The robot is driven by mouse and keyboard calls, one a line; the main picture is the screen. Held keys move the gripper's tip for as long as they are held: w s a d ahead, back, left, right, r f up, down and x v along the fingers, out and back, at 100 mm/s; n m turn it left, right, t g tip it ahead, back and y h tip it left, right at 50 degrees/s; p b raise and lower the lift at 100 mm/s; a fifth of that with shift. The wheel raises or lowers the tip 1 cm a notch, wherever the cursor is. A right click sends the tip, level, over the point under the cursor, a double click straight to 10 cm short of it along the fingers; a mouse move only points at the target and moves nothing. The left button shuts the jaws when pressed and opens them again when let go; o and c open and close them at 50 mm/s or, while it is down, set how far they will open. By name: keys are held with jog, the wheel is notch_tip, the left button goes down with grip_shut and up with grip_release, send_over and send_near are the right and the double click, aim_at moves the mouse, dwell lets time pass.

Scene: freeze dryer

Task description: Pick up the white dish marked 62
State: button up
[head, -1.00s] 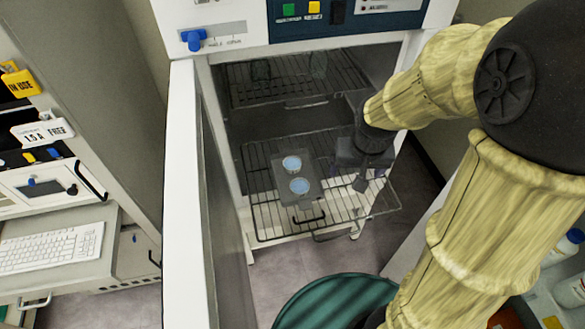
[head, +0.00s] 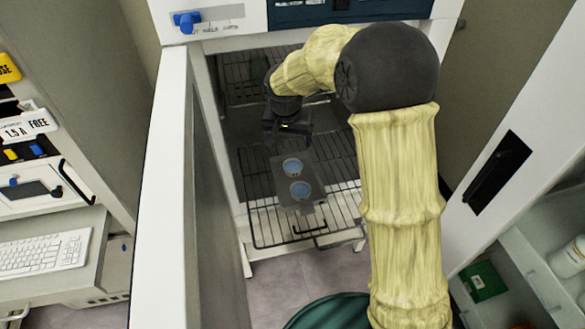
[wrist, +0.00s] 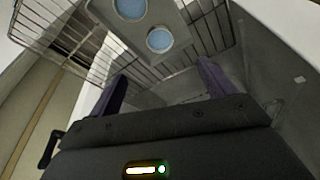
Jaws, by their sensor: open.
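Two round dishes with blue contents sit on a grey tray (head: 280,182) inside the open freeze dryer. The far dish (head: 292,167) and the near dish (head: 301,190) are both small in the head view, and no number is readable on either. In the wrist view, one dish (wrist: 130,8) is cut by the top edge and the other dish (wrist: 160,40) lies just beyond the fingers. My gripper (head: 287,138) is above and behind the far dish in the head view, apart from it. Its fingers (wrist: 163,78) are spread with nothing between them.
The tray rests on a wire shelf (head: 262,225) that sticks out of the chamber. Another wire shelf (head: 245,90) is above and behind. The open white door (head: 160,190) stands at the left. A cabinet with a keyboard (head: 42,252) is farther left; open shelving is at the right.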

jog(key=p, duration=0.2)
send_over(292, 165)
jog(key=s, duration=0.3)
notch_tip(292, 165, down, 11)
jog(key=shift+w+f, duration=0.15)
jog(key=shift+f, duration=0.05)
jog(key=shift+w+f+p, duration=0.35)
jog(key=shift+f+p, duration=0.2)
jog(key=shift+p, duration=0.05)
jog(key=shift+w+p+x, duration=0.2)
jog(key=shift+p+x, duration=0.45)
jog(key=shift+x, duration=1.35)
jog(key=c, duration=1.1)
